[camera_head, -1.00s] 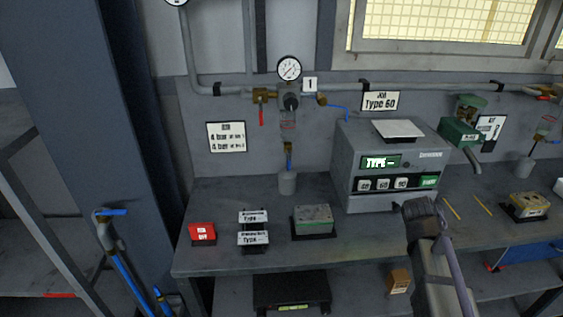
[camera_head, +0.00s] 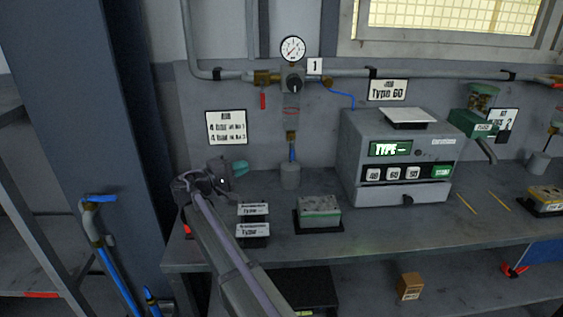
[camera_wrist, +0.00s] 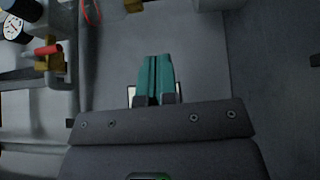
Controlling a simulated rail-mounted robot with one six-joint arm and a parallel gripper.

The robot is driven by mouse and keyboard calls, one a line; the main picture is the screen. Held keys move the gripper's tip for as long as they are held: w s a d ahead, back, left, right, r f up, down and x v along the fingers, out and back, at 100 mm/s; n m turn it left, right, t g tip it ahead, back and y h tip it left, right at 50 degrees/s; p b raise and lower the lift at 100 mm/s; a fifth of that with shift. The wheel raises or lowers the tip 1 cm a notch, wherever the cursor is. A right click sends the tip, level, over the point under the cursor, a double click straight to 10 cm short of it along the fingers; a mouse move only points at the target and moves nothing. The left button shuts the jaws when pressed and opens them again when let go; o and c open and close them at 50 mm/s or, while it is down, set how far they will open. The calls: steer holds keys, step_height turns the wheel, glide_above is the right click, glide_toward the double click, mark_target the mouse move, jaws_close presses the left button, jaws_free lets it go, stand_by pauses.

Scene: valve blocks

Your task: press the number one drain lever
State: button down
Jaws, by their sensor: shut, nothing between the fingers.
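The number 1 plate (camera_head: 314,66) hangs beside a wall-mounted filter unit with a gauge (camera_head: 292,49) and a clear bowl (camera_head: 291,115). Under the bowl is a small brass drain fitting (camera_head: 291,137) with a blue piece below it, above a grey cup (camera_head: 290,176). A red lever (camera_head: 263,101) hangs from the brass valve to the left; it also shows at the left of the wrist view (camera_wrist: 48,50). My gripper (camera_head: 240,168) is shut and empty, left of the cup and apart from it. Its teal fingers also show in the wrist view (camera_wrist: 155,72). The drain lever's shape is too small to tell.
The bench holds two small label stands (camera_head: 253,231), a green-grey box (camera_head: 319,212) and a grey control machine (camera_head: 398,155). A wall notice (camera_head: 226,127) is behind my gripper. Pipework (camera_head: 345,74) runs along the wall. A blue pillar stands at left.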

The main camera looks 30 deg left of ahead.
steer(key=shift+w+d, duration=0.1)
steer(key=shift+d, duration=0.05)
glide_toward(292, 149)
steer(key=w+a+f, duration=0.2)
steer(key=w+a, duration=0.1)
steer(key=w, duration=0.2)
steer(key=w+d, duration=0.1)
steer(key=d, duration=0.1)
steer(key=w+d, duration=0.1)
steer(key=shift+w+d+f, duration=0.1)
steer(key=shift+w+d, duration=0.1)
steer(key=shift+d, duration=0.2)
steer(key=shift+w, duration=0.1)
